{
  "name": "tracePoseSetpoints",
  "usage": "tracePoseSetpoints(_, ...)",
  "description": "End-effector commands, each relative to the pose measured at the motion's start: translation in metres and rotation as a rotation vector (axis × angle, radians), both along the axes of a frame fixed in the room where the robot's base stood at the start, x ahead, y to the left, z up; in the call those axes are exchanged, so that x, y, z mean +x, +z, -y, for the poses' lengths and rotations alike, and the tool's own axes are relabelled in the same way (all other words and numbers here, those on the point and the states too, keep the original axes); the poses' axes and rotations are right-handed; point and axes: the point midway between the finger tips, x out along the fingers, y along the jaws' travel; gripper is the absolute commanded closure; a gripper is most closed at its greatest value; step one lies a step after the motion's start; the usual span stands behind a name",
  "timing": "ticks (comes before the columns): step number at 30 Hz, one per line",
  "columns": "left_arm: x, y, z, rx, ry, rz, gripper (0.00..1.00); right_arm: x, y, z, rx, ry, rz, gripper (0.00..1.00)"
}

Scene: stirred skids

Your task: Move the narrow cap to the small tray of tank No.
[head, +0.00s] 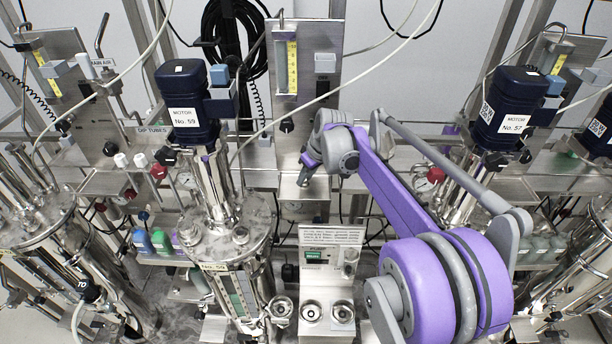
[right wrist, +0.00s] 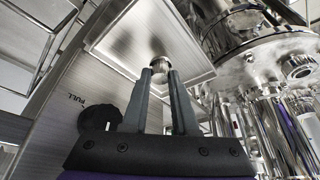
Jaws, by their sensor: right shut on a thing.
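The narrow cap (right wrist: 160,67) is a small ribbed steel cap between my right gripper's fingertips in the right wrist view. My right gripper (right wrist: 160,78) is shut on it. A square steel tray (right wrist: 122,42) with a raised rim fills the space behind the cap. The cap is over or against this tray; I cannot tell whether it touches. In the head view my right gripper (head: 306,170) is at the middle steel panel (head: 305,110), right of the tank labelled No. 59 (head: 214,267). The cap is too small to make out there. My left gripper is not in view.
Motor No. 59 (head: 188,105) stands left of my gripper, and motor No. 57 (head: 510,110) is to the right. Thin hoses cross near the panel. A black knob (right wrist: 100,117) sits beside the tray. Two round steel fittings (head: 312,311) are below.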

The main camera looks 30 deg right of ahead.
Motion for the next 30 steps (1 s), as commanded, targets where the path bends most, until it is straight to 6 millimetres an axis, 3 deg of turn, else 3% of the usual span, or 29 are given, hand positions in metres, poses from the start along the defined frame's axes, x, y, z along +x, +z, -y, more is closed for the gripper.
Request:
tracePoseSetpoints(26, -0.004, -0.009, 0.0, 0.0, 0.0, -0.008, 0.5, 0.0, -0.014, 0.0, 0.0, 0.0, 0.0, 1.0)
tracePoseSetpoints(27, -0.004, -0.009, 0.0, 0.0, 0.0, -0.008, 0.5, 0.0, -0.014, 0.0, 0.0, 0.0, 0.0, 0.72)
tracePoseSetpoints(30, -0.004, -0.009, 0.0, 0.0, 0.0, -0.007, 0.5, 0.0, -0.014, 0.0, 0.0, 0.0, 0.0, 0.54)
